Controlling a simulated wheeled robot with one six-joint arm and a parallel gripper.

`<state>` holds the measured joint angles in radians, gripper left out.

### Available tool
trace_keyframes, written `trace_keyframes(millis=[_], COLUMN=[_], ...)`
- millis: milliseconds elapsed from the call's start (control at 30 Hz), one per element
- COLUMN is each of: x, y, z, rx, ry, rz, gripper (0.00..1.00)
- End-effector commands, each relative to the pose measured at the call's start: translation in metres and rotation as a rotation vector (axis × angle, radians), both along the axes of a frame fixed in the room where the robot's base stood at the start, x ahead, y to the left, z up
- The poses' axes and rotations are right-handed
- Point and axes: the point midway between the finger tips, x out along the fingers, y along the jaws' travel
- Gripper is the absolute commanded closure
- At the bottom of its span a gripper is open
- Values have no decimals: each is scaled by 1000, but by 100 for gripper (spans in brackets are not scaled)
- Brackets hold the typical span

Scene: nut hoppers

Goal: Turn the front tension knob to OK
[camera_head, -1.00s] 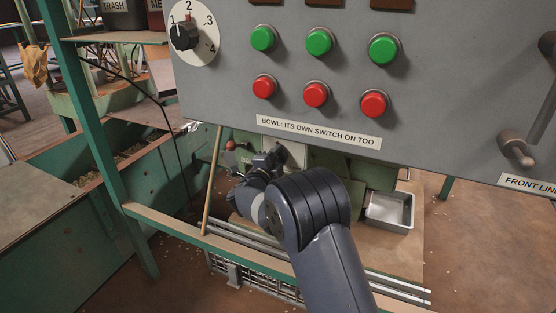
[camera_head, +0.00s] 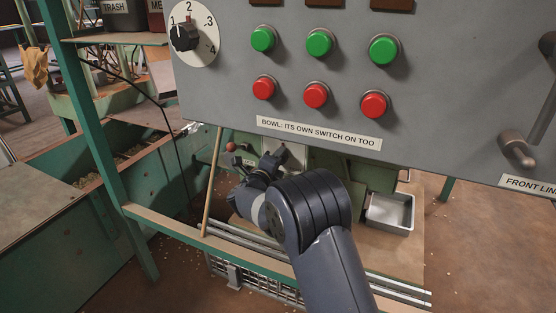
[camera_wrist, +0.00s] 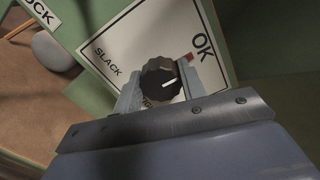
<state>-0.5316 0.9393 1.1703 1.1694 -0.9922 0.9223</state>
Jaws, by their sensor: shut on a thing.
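A dark round knob (camera_wrist: 158,76) with a white pointer line sits on a white plate (camera_wrist: 125,35) in the wrist view. The plate reads SLACK at left and OK (camera_wrist: 202,48) at upper right, with a red mark (camera_wrist: 188,57) beside OK. A third label below the knob is mostly hidden by my gripper. The pointer line aims to the right in the picture, below the red mark. My gripper (camera_wrist: 160,88) is shut on the knob, one finger on each side. In the head view my gripper (camera_head: 276,160) is under the panel, and the knob cannot be made out.
The grey panel (camera_head: 430,80) with green and red buttons overhangs my arm. A wooden stick (camera_head: 212,185) stands left of my gripper. A metal tray (camera_head: 390,212) lies to the right. A grey rounded thing (camera_wrist: 50,50) shows at left in the wrist view.

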Motion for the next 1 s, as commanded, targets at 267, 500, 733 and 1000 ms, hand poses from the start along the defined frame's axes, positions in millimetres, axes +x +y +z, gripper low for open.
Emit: trace_keyframes(millis=[267, 500, 733, 1000], x=[0, 0, 0, -15], y=[0, 0, 0, 7], z=[-1, -1, -1, 2], rx=[0, 0, -1, 0], ry=[2, 2, 1, 2], rz=[1, 1, 0, 2], gripper=[84, 47, 40, 40])
